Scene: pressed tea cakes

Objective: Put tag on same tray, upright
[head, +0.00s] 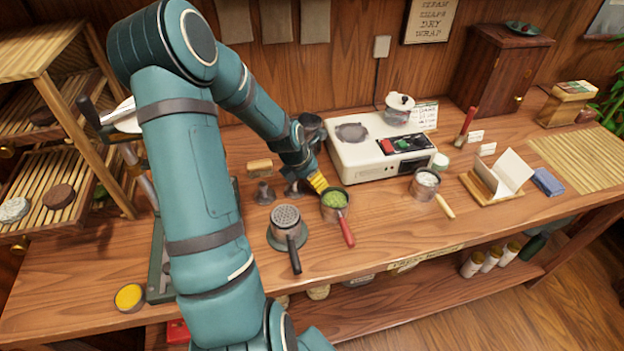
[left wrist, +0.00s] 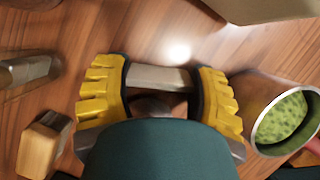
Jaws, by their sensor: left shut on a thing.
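My left gripper (head: 318,183) is low over the counter, just left of the small pan of green matter (head: 335,200). In the left wrist view its yellow fingers (left wrist: 158,92) are shut on a pale grey bar-shaped piece (left wrist: 158,77); I cannot tell whether this is the tag. Small white cards (head: 475,136) (head: 487,149) stand on the counter at the right. Slatted wooden trays are on the rack at the left: a lower one (head: 45,190) with a brown and a pale round cake, and an upper one (head: 20,95). My right gripper is not in view.
A strainer pot (head: 286,222), a dark metal piece (head: 264,193) and a wooden block (head: 260,168) are near the gripper. A cream hot plate (head: 375,150) stands behind it. A pan of white matter (head: 425,184) is to the right.

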